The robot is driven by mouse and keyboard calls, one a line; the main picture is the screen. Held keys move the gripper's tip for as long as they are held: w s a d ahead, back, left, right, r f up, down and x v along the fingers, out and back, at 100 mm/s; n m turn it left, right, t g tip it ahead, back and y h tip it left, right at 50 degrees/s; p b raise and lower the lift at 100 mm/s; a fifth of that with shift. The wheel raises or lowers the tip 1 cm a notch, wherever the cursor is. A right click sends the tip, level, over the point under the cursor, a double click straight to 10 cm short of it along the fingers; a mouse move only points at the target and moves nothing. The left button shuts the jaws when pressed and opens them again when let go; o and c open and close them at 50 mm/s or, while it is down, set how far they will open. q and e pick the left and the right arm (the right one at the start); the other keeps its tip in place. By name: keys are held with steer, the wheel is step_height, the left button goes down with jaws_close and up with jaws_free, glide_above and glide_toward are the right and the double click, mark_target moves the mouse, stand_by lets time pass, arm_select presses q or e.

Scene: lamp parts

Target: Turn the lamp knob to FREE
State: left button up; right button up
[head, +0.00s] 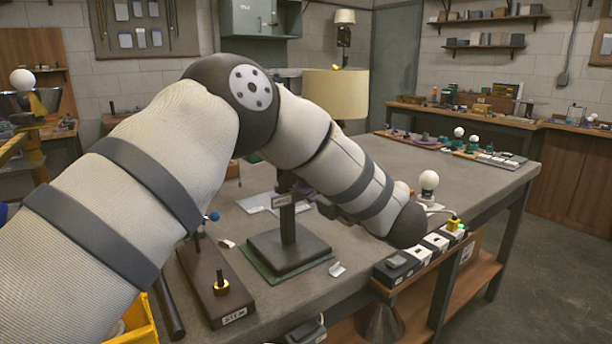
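The lamp's dark square base (262,248) stands on a green mat on the workbench. Its dark post (288,222) rises upright behind my forearm, with a small pale label (281,200) too small to read. A beige shade (335,93) shows above the forearm; its join to the post is hidden. I cannot make out the knob. My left arm crosses the view from the left and bends down on the right of the post. A dark part, likely my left gripper (330,208), shows beside the post, mostly hidden by the forearm; its fingers are unclear. My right gripper is out of view.
A wooden block (215,285) with upright pegs stands left of the base. A round white bulb (428,180) and a row of switches with a yellow plug (453,224) are at right. Small white pieces lie near the base.

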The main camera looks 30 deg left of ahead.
arm_select(q)
steer(key=o, duration=1.2)
steer(key=v, duration=1.2)
steer(key=shift+f, duration=0.1)
